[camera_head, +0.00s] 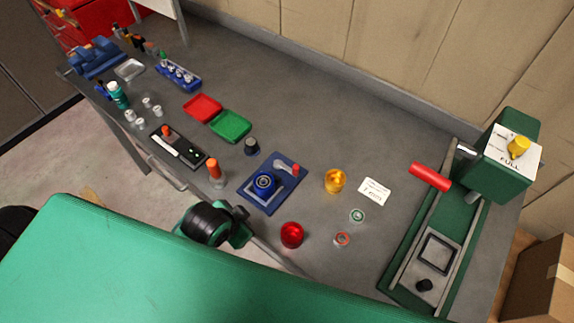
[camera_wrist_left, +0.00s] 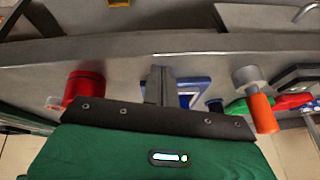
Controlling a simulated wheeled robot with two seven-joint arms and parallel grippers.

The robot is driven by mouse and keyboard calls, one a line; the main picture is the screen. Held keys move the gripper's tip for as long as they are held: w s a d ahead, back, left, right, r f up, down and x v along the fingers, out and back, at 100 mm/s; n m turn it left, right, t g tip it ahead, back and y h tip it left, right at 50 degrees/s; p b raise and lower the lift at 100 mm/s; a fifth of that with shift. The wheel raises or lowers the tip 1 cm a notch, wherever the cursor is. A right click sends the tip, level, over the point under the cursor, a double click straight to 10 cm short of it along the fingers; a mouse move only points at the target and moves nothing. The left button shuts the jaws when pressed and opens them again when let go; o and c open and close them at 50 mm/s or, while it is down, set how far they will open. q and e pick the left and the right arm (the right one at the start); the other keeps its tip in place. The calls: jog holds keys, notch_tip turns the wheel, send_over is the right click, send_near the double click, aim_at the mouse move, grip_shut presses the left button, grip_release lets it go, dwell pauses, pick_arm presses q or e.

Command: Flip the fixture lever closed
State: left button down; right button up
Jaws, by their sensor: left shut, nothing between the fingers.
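The blue fixture (camera_head: 259,199) lies flat on the grey bench near its front edge, with a dark blue ring (camera_head: 264,181) on it. Its lever (camera_head: 286,169) is at the plate's far right, grey with an orange tip (camera_head: 296,169). I cannot tell the lever's angle well. In the left wrist view, my left gripper (camera_wrist_left: 158,76) is shut and empty, pointing at the bench. Part of the blue fixture (camera_wrist_left: 192,92) shows behind and right of the fingers; the lever cannot be made out there. In the head view, my black and green left wrist is at the bench front, nearer than the fixture.
An orange-topped grey post (camera_head: 215,171) stands left of the fixture. A red cup (camera_head: 291,235) and an amber cup (camera_head: 334,181) stand to its right. Red (camera_head: 202,108) and green (camera_head: 230,126) trays lie behind. A green machine (camera_head: 494,160) fills the bench's right end.

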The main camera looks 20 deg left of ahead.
aim_at(294, 173)
pick_arm(q)
jog(key=w+r+m, duration=0.1)
jog(key=m, duration=0.1)
jog(key=w+d+r+m+t, duration=0.1)
jog(key=w+m, duration=0.1)
jog(key=w+d+r+m+h, duration=0.1)
jog(key=r, duration=0.1)
jog(key=shift+w+m+t, duration=0.4)
jog(key=w+r+m+t+h, duration=0.1)
jog(key=w+r+m, duration=0.3)
jog(key=m, duration=0.8)
jog(key=shift+w+d+r+h+p, duration=0.15)
jog(key=shift+d+r+h+p, duration=0.25)
jog(key=shift+r+h, duration=0.35)
pick_arm(e)
jog(key=shift+s+d+r, duration=0.1)
jog(key=shift+s+r, duration=0.1)
jog(key=shift+r, duration=0.1)
pick_arm(q)
jog(key=shift+w+f, duration=0.1)
pick_arm(e)
jog(key=shift+r, duration=0.1)
